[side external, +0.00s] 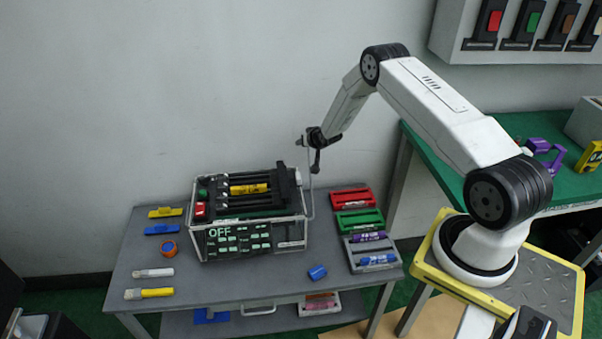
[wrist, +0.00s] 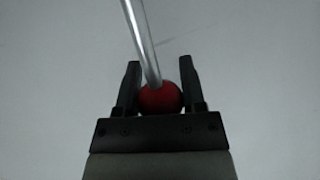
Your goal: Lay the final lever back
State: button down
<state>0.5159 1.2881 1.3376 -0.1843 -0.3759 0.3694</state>
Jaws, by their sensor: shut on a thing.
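My gripper (wrist: 160,92) is shut on a red ball knob (wrist: 160,98) at the end of a thin metal lever rod (wrist: 141,40) in the wrist view. In the side view the gripper (side external: 314,150) is above the right end of the lever fixture, and the rod (side external: 309,190) stands roughly upright beneath it. The fixture (side external: 250,215) is a clear-framed box with black bars on top, a yellow piece among them, and a dark panel reading OFF in green. The knob itself is too small to make out in the side view.
The fixture stands on a grey table (side external: 215,290). Markers, tapes and a blue block (side external: 317,272) lie around it. Red, green and grey trays (side external: 372,262) line the right edge. A green bench (side external: 500,180) stands behind my arm. The air above the fixture is clear.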

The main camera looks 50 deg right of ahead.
jog(key=shift+c, duration=1)
grip_release()
jog(key=shift+d+f, duration=0.1)
jog(key=shift+f, duration=0.05)
jog(key=shift+s+r, duration=0.1)
jog(key=shift+r, duration=0.1)
jog(key=shift+s+a+r, duration=0.3)
jog(key=shift+s+r, duration=0.15)
jog(key=shift+s, duration=0.05)
jog(key=v, duration=0.6)
